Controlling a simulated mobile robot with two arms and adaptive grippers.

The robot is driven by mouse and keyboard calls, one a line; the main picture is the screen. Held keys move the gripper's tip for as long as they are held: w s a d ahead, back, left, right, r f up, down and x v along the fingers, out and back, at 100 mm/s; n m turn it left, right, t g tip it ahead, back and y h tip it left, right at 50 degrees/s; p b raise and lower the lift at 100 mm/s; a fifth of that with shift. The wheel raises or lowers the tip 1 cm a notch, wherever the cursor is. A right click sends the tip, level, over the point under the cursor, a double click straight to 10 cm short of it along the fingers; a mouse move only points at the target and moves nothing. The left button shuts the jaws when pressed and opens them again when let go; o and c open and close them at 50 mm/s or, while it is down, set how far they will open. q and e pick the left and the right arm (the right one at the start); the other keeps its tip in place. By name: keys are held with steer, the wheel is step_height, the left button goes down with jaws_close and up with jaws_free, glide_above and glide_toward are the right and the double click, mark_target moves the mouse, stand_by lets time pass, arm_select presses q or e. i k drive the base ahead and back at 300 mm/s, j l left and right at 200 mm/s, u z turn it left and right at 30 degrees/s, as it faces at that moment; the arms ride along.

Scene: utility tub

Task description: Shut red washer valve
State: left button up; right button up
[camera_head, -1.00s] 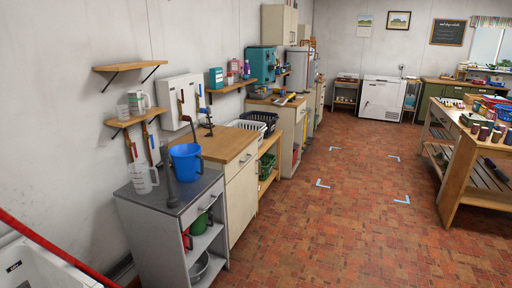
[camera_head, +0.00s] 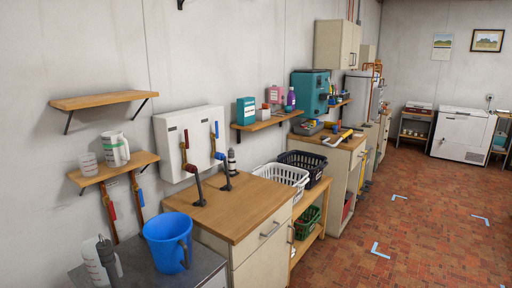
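Another pair of pipes hangs below the lower left shelf, one with a red handle (camera_head: 112,210) and one with a blue-looking handle (camera_head: 141,197). I cannot tell from this view which red handle is the washer's. Neither of my grippers is in view.
A blue bucket (camera_head: 166,240) and a white jug (camera_head: 94,264) stand on the grey cabinet top at the front left. The wooden counter (camera_head: 240,207) juts out below the box. Laundry baskets (camera_head: 284,178) stand beyond it.

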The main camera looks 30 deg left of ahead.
mark_target(187, 146)
steer(key=i+u, duration=0.45)
steer(key=i+l+u, duration=0.2)
steer(key=i+u, duration=0.2)
steer(key=i, duration=0.2)
steer(key=i+j+u, duration=0.15)
steer(key=i+u, duration=0.75)
steer(key=k+z, duration=0.2)
steer(key=z, duration=0.15)
